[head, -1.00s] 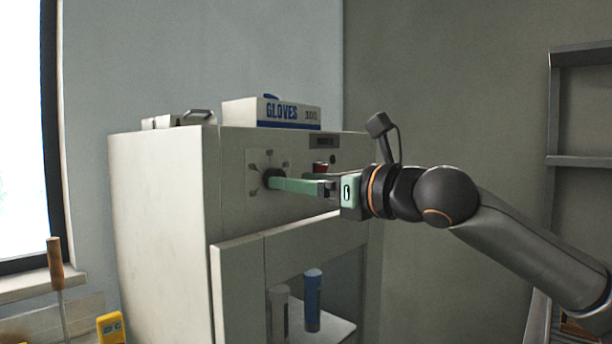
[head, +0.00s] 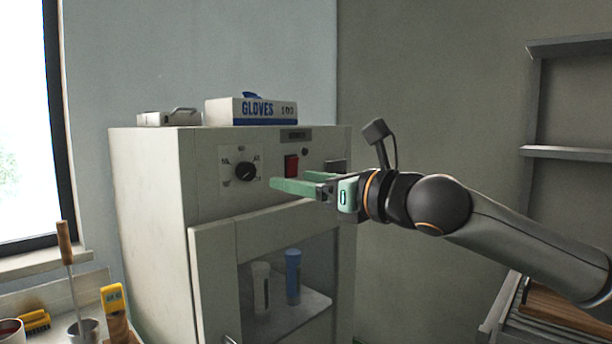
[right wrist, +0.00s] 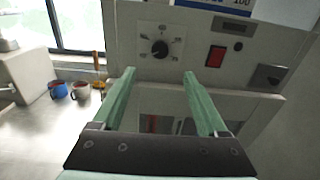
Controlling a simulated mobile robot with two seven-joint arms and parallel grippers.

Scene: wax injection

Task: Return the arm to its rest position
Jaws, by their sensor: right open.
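My right gripper (head: 300,186) comes in from the right in the head view. Its green fingers point at the front of a pale cabinet machine (head: 150,200), clear of the black dial (head: 246,171). In the right wrist view the two fingers (right wrist: 158,98) are spread with nothing between them. The dial (right wrist: 160,48) shows beyond them on its white plate, and the red switch (right wrist: 215,57) is to its right. My left gripper is not in view.
A glove box (head: 250,111) sits on the machine. Behind its window stand a blue-capped tube (head: 293,278) and a pale one (head: 261,288). A worktop with cups (right wrist: 58,90) is at left, a grey shelf (head: 565,152) at right. The space right of the machine looks free.

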